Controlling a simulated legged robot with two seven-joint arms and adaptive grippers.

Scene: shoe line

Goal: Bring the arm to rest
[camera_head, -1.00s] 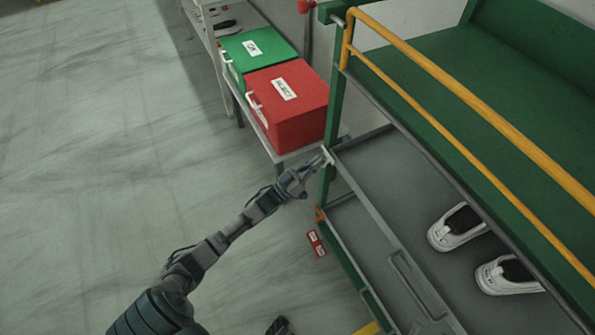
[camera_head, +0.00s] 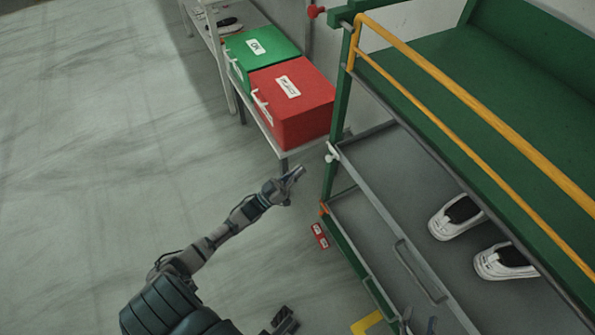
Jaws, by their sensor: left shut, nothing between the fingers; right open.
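My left arm reaches up from the bottom left, and its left gripper (camera_head: 292,177) is shut and empty. It hangs in the air beside the left end of the green rack, apart from it in the picture. My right gripper (camera_head: 420,325) shows only as fingertips at the bottom edge, in front of the rack's lower shelf. They are spread apart with nothing visible between them; the rest of it is out of frame.
The green rack (camera_head: 341,125) with yellow rails holds a pair of white shoes (camera_head: 481,240) on its grey shelf (camera_head: 385,165). A red box (camera_head: 305,115) and a green box (camera_head: 262,46) stand on a side table. The floor at left is clear.

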